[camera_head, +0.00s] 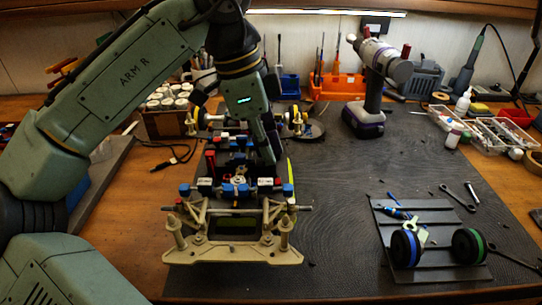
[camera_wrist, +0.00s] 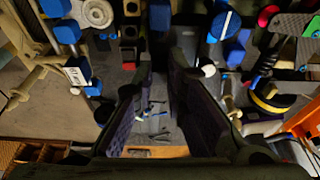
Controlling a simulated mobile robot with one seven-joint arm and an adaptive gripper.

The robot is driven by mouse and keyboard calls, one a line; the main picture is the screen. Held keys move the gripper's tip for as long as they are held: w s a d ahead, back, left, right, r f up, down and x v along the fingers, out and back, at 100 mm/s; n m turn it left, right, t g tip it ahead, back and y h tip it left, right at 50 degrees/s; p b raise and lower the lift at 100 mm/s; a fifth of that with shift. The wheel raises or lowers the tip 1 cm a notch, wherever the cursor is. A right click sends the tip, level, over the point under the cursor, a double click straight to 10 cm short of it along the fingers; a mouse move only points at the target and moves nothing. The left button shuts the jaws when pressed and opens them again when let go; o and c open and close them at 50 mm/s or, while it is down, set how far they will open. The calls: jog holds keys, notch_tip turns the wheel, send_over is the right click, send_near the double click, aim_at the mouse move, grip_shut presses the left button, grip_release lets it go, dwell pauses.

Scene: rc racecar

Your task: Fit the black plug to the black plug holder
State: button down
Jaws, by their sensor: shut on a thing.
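My gripper (camera_head: 270,152) points down over the right side of the racecar chassis (camera_head: 236,250), just behind its front cross-bar of blue, red and white parts. In the wrist view, the two dark fingers of my gripper (camera_wrist: 163,55) come close together around a small dark piece, which I take to be the black plug. The fingers hide most of it, and its outline is lost against the dark chassis parts. I cannot pick out the black plug holder among the dark parts of the chassis. Whether plug and holder touch cannot be seen.
A cordless drill (camera_head: 368,90) stands behind on the dark mat (camera_head: 340,215). A grey tray (camera_head: 392,252) with two wheels (camera_head: 405,248) lies at the right. Boxes of small parts (camera_head: 495,120) line the right back. The mat between chassis and tray is clear.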

jog(key=shift+r+p, duration=0.65)
jog(key=shift+p, duration=0.15)
jog(key=shift+d+p+v, duration=0.2)
jog(key=shift+p+v, duration=0.7)
jog(key=shift+d+p+v, duration=0.25)
jog(key=shift+p+v, duration=0.6)
jog(key=shift+v, duration=0.05)
jog(key=shift+r, duration=0.1)
